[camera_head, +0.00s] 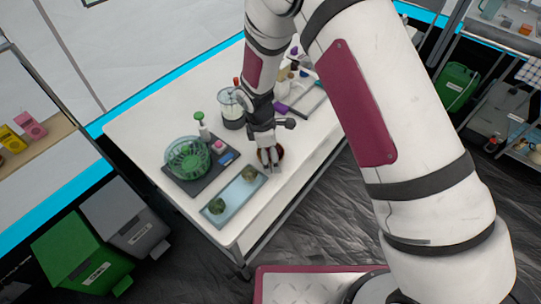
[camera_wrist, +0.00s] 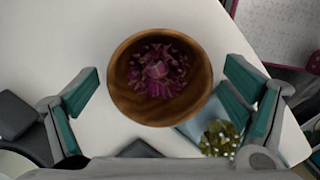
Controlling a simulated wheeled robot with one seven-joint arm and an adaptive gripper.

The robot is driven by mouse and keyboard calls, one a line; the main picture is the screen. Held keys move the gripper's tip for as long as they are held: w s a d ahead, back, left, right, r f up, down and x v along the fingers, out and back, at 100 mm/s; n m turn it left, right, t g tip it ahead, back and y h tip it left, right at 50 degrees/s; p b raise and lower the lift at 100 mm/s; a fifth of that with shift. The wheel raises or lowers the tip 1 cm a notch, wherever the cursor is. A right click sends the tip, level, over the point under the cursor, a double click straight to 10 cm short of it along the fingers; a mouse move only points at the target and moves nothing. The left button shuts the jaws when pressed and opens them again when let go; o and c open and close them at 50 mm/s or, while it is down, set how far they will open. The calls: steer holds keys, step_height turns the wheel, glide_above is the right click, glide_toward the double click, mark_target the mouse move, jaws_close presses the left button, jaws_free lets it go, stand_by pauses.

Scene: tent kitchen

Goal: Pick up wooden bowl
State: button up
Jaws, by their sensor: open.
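The wooden bowl (camera_wrist: 121,91) is round and brown, with chopped purple-red food (camera_wrist: 158,72) inside. It sits on the white table (camera_wrist: 60,50), in the upper middle of the wrist view. My gripper (camera_wrist: 160,90) is open, with one teal-padded finger at each side of the bowl in that view. No contact between fingers and bowl shows. In the head view my gripper (camera_head: 268,155) points down over the bowl (camera_head: 279,153), which is mostly hidden behind the fingers.
A light blue tray (camera_head: 235,200) with green clumps lies close beside the bowl. A dark mat (camera_head: 190,186) holds a green basket (camera_head: 187,158) and small items. A glass-topped appliance (camera_head: 232,108) stands behind my gripper. The table's front-right edge is near the bowl.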

steer(key=c, duration=1.3)
steer(key=shift+r, duration=0.15)
